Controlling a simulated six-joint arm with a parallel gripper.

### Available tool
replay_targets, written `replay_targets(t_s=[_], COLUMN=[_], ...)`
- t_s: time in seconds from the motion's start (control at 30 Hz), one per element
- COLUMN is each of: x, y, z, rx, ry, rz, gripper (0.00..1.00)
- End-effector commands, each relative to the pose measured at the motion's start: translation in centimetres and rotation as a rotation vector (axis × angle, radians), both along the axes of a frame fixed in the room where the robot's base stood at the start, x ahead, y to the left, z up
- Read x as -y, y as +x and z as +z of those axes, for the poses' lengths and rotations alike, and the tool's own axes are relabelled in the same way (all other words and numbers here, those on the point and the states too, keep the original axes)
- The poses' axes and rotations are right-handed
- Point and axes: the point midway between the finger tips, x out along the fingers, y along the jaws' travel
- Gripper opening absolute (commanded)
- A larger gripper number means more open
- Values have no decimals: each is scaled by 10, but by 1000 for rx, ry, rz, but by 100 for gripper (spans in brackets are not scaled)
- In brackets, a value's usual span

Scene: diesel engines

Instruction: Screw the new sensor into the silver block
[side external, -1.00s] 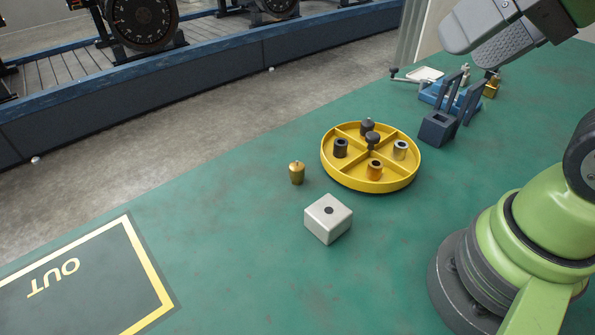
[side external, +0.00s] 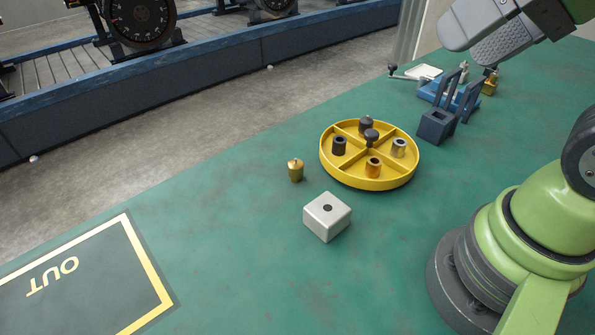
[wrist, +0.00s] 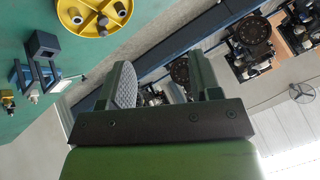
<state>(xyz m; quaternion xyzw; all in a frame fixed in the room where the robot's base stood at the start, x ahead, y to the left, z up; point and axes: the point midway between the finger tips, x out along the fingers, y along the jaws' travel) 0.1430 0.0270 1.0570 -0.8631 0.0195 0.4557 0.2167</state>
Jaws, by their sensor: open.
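The silver block (side external: 327,222) sits on the green table with a dark round hole in its top. A brass sensor-like piece (side external: 295,172) stands upright on the table just behind and left of the block. A second brass piece (side external: 489,84) is at the far right beside the blue fixture; the wrist view also shows it (wrist: 7,97). I cannot tell which one is the new sensor. My gripper (side external: 487,37) is high at the upper right, well away from the block. In the wrist view its fingers (wrist: 165,78) are apart with nothing between them.
A round yellow tray (side external: 348,178) with four compartments holds several small cylinders, behind and right of the block. A dark blue holder (side external: 436,127) and a blue fixture (side external: 430,97) stand farther right. A mat marked OUT (side external: 90,285) lies at left. The table front is clear.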

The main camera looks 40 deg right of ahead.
Motion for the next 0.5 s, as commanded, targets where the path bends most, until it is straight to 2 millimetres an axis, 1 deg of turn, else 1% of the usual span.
replay_targets(t_s=[0.33, 0.4, 0.5], x=[0, 0, 0], y=[0, 0, 6], z=[0, 0, 2], rx=[0, -1, -25], ry=[0, 2, 22], rz=[0, -2, -33], gripper=[58, 60, 60])
